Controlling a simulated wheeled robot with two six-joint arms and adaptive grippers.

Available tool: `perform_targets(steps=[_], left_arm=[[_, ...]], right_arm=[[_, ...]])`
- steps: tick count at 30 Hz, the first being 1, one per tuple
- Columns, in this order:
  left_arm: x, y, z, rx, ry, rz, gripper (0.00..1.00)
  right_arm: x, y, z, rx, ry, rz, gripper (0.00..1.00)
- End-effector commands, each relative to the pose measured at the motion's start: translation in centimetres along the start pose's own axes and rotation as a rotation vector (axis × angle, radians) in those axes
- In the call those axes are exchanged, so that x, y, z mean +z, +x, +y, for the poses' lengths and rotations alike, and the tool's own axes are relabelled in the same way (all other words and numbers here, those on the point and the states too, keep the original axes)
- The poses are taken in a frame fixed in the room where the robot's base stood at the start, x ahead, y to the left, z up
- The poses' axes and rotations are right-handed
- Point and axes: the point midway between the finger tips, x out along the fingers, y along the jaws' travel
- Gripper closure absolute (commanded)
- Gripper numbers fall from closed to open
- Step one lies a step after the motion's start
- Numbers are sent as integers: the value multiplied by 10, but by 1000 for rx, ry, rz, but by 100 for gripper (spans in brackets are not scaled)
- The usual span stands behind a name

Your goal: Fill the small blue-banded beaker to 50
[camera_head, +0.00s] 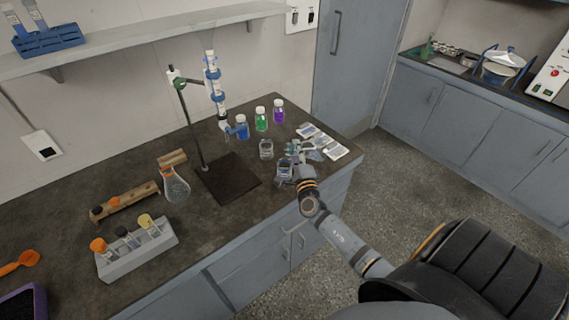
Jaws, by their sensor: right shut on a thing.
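My right gripper (298,163) reaches over the front right part of the dark bench and is shut on a small clear beaker (284,170). My gripper partly covers it, and its band and markings are too small to read. Another clear beaker (266,148) stands just behind and to the left of it, apart from the gripper. A burette (214,86) with blue parts hangs upright on a stand (190,120) with a dark base plate. My left gripper is not in view.
Blue (242,131), green (261,124) and purple (278,115) bottles stand behind the beakers. The bench's front centre is clear.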

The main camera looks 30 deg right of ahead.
Motion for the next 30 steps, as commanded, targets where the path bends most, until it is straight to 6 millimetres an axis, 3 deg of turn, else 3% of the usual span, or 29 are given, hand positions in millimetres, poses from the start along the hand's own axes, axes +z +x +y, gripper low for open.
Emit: perform_targets(steps=[30], left_arm=[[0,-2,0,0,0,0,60]], right_arm=[[1,0,0,0,-61,-8,100]])
